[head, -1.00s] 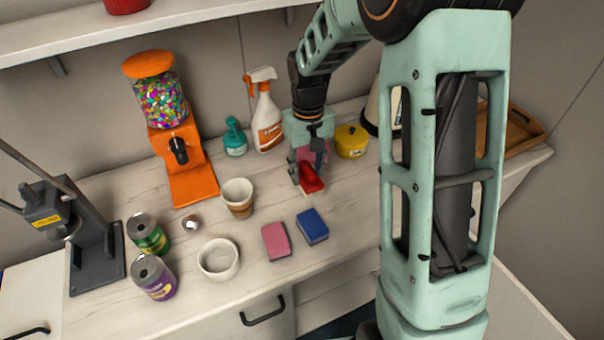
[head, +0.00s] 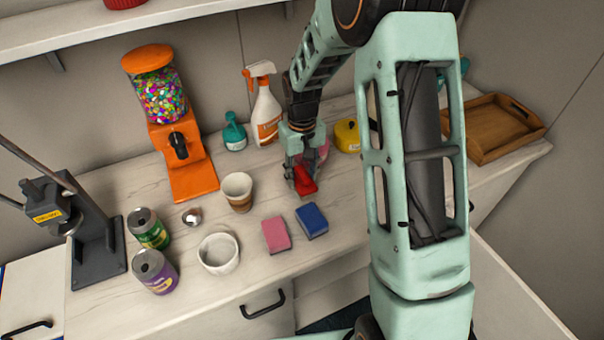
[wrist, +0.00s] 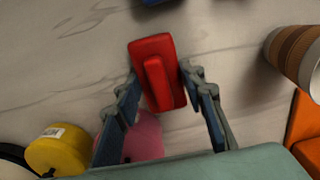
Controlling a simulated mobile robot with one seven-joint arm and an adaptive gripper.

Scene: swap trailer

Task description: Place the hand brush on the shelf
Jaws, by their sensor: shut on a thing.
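The hand brush (head: 305,182) is red with a raised grip along its top. It is at the counter between the blue sponge and the pink item behind it. My gripper (head: 302,176) points down over it, its fingers closed on the brush's sides. In the wrist view the brush (wrist: 152,72) sits between my gripper's (wrist: 160,84) two fingertips, slightly tilted. Whether it touches the counter is unclear. The shelf (head: 75,40) is white, on the wall at upper left; only part of it shows.
A spray bottle (head: 265,117), teal bottle (head: 235,136) and yellow pot (head: 347,136) stand behind. A candy dispenser (head: 168,130) rises at left beneath the shelf. A paper cup (head: 238,192), blue sponge (head: 311,222) and pink sponge (head: 276,235) are near the brush. A wooden tray (head: 495,140) is at right.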

